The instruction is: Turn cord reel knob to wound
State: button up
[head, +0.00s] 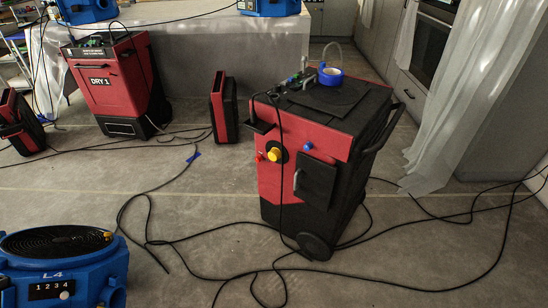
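A red and black wheeled machine (318,140) stands right of the middle. Which of these is the cord reel knob I cannot tell, and no "wound" mark is readable. A black cord (281,200) hangs down the machine's front to the floor. My gripper is not in view.
Loose black cords (150,225) run across the grey floor around the machine. A blue blower (62,265) marked L4 is at front left. A red DRY 1 machine (117,85) and a red-black unit (223,106) stand behind. Plastic sheeting (460,90) hangs at right.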

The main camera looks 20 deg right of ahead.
aim_at(275, 154)
jog(key=i+j+u, duration=0.15)
jog(key=i, duration=0.45)
jog(key=i+j+u, duration=0.15)
jog(key=i+j, duration=0.15)
jog(key=i, duration=0.3)
jog(key=i+j+u, duration=0.2)
jog(key=i, duration=0.4)
jog(key=l, duration=0.1)
